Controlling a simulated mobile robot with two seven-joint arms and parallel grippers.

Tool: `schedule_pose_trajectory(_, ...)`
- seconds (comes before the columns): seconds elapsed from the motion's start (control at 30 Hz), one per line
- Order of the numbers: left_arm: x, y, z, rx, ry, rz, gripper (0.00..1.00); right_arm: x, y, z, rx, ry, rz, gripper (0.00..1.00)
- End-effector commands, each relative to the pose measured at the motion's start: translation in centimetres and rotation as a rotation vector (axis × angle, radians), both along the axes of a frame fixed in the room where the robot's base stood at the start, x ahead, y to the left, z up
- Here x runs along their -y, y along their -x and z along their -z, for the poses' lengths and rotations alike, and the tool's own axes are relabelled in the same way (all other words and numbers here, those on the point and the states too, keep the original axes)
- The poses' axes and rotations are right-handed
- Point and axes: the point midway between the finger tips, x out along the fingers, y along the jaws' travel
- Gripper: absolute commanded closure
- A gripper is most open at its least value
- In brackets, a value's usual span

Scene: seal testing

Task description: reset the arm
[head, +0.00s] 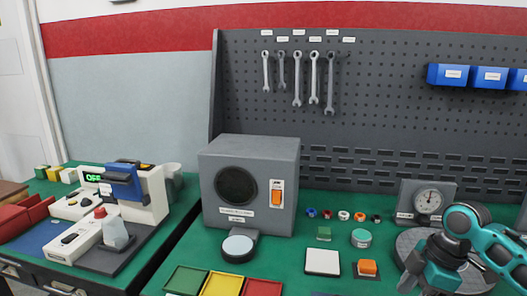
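My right arm comes in at the lower right edge, teal and black. Its end, with my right gripper (432,274), points down over a round dark grey plate (408,240) on the green bench. The fingers are too small and covered to tell whether they are open or shut, and I cannot see anything held. My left arm and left gripper are not in view.
A grey box (270,165) with an orange switch stands mid-bench. A dial gauge (428,201) stands behind my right arm. Green, yellow and red trays (222,284) lie in front. A white square (322,262) and orange button (367,267) lie between. A left bench (150,255) holds devices.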

Motion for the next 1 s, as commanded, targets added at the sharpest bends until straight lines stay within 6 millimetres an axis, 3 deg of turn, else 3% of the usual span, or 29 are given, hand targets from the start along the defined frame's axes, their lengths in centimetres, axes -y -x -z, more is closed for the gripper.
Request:
schedule_pose_trajectory(0.2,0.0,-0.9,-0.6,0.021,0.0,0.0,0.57,-5.8,4.0,5.8,-0.008,0.015,0.08,0.37)
schedule_pose_trajectory(0.5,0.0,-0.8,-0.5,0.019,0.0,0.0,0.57,-12.3,11.9,10.1,0.024,-0.028,0.4,0.37)
schedule_pose_trajectory(0.67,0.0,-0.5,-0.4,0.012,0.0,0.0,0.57,-13.0,16.0,10.3,0.04,-0.046,0.661,0.37)
schedule_pose_trajectory(1.0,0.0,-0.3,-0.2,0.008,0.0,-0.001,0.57,-10.2,22.3,8.9,0.067,-0.01,1.127,0.37)
